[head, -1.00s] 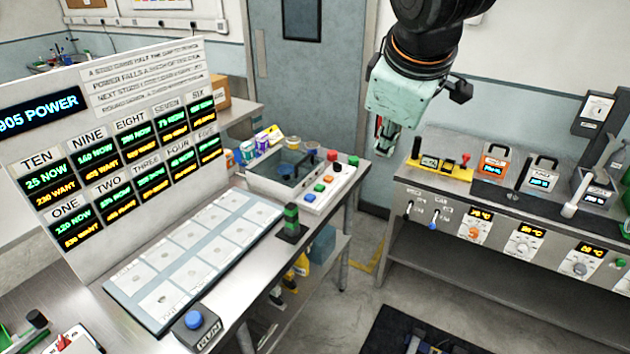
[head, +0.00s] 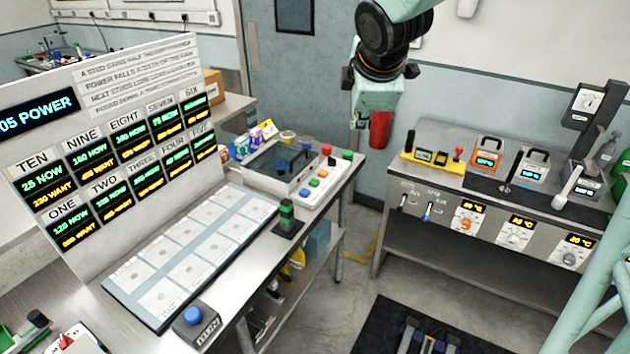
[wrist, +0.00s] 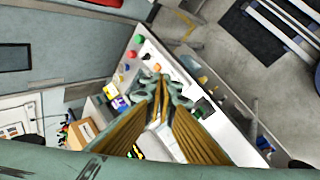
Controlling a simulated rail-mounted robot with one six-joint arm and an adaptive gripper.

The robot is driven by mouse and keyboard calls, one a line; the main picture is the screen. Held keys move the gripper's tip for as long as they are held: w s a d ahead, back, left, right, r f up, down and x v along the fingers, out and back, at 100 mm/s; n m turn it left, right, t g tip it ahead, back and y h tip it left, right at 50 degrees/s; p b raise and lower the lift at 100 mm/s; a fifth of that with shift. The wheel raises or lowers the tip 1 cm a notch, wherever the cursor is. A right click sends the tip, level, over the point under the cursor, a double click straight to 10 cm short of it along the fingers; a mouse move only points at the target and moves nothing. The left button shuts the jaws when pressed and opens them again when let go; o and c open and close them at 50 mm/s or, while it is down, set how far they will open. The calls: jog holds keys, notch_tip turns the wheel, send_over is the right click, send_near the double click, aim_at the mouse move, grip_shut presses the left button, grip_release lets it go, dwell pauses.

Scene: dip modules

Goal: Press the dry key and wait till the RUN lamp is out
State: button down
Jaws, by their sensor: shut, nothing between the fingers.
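My gripper (head: 357,120) hangs shut and empty in the head view, in the air near the right end of the bench. In the wrist view the shut fingertips (wrist: 162,80) point down over a white key panel. That panel (head: 309,203) carries several coloured keys, among them red (head: 326,149), green (head: 347,154), orange (head: 322,173) and blue (head: 314,182). No key label is readable, so I cannot tell which is the dry key. A blue dome (head: 193,316) on a grey box marked RUN sits at the near bench edge; I cannot tell whether it is lit.
A clear-sided tank (head: 262,185) stands beside the keys. A green and black block (head: 287,215) stands at the bench edge. A display board (head: 110,150) rises behind the flat module plate (head: 150,314). A second bench (head: 440,180) with instruments stands right, across open floor.

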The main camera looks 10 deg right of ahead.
jog(key=w+f+n+t+y+p, duration=0.1)
jog(key=w+f+n, duration=0.3)
jog(key=w, duration=0.3)
jog(key=w+f+n+y+p, duration=0.15)
jog(key=w+f+n, duration=0.25)
jog(key=w, duration=0.4)
jog(key=n+y+p, duration=0.3)
jog(key=n, duration=0.5)
send_over(316, 181)
notch_tip(316, 181, down, 14)
jog(key=shift+s+h, duration=0.1)
jog(key=shift+h, duration=0.15)
jog(key=shift+f, duration=0.1)
jog(key=shift+f+b, duration=0.75)
jog(key=shift+f, duration=2.1)
jog(key=shift+f+b, duration=1.35)
jog(key=shift+b, duration=0.2)
jog(key=shift+f+b, duration=0.65)
jog(key=shift+b, duration=0.5)
